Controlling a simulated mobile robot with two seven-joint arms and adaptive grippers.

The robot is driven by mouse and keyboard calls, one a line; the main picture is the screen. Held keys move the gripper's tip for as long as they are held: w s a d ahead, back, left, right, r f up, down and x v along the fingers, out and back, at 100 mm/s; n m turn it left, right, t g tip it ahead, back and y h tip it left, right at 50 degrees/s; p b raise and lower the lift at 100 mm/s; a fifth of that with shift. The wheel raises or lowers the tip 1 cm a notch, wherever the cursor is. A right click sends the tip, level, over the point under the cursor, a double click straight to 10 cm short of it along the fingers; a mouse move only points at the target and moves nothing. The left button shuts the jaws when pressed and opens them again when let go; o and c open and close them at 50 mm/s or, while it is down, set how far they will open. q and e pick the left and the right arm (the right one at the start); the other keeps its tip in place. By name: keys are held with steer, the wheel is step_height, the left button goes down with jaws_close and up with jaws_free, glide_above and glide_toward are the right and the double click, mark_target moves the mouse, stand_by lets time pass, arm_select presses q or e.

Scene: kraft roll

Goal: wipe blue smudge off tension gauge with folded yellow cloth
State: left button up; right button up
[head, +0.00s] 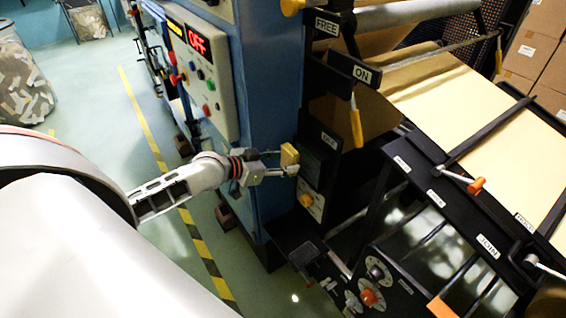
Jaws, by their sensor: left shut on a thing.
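My left gripper (284,163) reaches in from the left and is shut on a small folded yellow cloth (289,154). The cloth is just in front of a dark panel face (318,158) on the machine's black frame; I cannot tell whether it touches. This face may be the tension gauge, but its dial is not readable here. No blue smudge can be made out; the cloth and gripper may cover it. My right gripper is not in view.
The blue cabinet (262,90) with a red OFF display (197,40) stands behind. A yellow-handled lever (356,125) hangs to the right. Kraft paper (470,100) runs over rollers.

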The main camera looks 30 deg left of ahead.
mark_target(312, 173)
arm_select(q)
steer(key=shift+w+d, duration=0.35)
steer(key=shift+w, duration=0.55)
stand_by(0.5)
steer(key=shift+s+d, duration=0.5)
steer(key=shift+d, duration=0.65)
steer(key=shift+s+d, duration=0.45)
steer(key=shift+d, duration=0.75)
steer(key=shift+s+d, duration=0.5)
steer(key=shift+d, duration=0.65)
steer(key=shift+w+a+r+b, duration=0.15)
steer(key=shift+w+a, duration=0.35)
steer(key=shift+a, duration=0.65)
steer(key=shift+w+a+f+b, duration=0.1)
steer(key=shift+w+a, duration=0.4)
steer(key=shift+a, duration=0.7)
steer(key=shift+w+a+r+b, duration=0.15)
steer(key=shift+w+a, duration=0.35)
steer(key=shift+a, duration=0.65)
steer(key=shift+f, duration=0.1)
steer(key=shift+s, duration=0.1)
